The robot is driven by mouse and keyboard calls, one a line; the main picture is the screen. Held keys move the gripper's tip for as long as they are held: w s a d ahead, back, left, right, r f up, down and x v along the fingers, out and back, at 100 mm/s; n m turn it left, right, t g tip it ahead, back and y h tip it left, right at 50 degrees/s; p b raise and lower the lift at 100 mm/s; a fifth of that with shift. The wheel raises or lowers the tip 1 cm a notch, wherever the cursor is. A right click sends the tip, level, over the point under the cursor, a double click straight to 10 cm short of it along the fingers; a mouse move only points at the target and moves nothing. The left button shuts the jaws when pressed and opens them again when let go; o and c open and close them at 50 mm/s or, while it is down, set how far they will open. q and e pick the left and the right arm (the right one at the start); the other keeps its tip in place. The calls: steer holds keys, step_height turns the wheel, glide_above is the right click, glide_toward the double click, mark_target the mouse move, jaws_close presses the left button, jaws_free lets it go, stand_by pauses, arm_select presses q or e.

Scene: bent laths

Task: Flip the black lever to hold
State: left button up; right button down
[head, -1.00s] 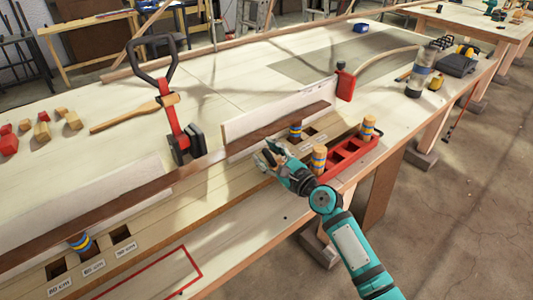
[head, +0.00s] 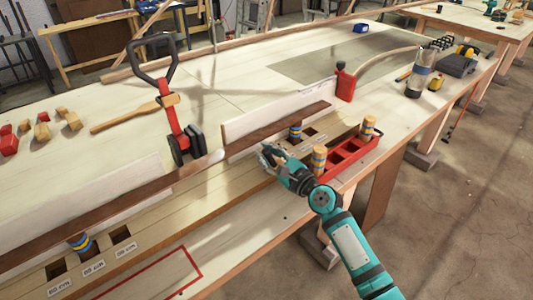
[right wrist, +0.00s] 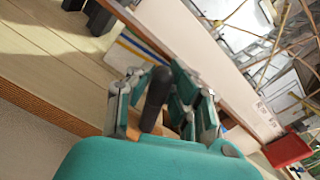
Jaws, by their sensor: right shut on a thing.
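My right gripper (head: 268,156) reaches in from the lower right to the front of the wooden fixture (head: 225,195). In the right wrist view the gripper (right wrist: 163,92) has its fingers on either side of a short black lever (right wrist: 155,98) and is shut on it. The lever stands out from the fixture between the fingers; its base is hidden. In the head view the gripper covers the lever. Its setting cannot be read. My left gripper is not in view.
A long dark lath (head: 110,208) runs along the white fence boards. A red tool with a black loop handle (head: 152,62) stands behind it. A red tray (head: 352,152) and striped pegs (head: 319,160) are close right of my gripper. Wooden blocks (head: 70,120) lie at left.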

steer(key=shift+w+d+r+m+p, duration=0.25)
steer(key=shift+d+m+p, duration=0.15)
steer(key=shift+m+p, duration=0.45)
steer(key=shift+w+d+r+m+p, duration=0.1)
steer(key=shift+w+d+m+p, duration=0.15)
steer(key=shift+m+p, duration=0.25)
steer(key=shift+w+d+r+m+p, duration=0.1)
steer(key=shift+d+m+p, duration=0.15)
steer(key=shift+m, duration=0.4)
steer(key=shift+w+d+f+m+p, duration=0.1)
steer(key=shift+w+d+m+p, duration=0.25)
steer(key=shift+m+p, duration=0.4)
steer(key=shift+w+d+f+m, duration=0.2)
steer(key=shift+d+m, duration=0.1)
steer(key=shift+m, duration=0.45)
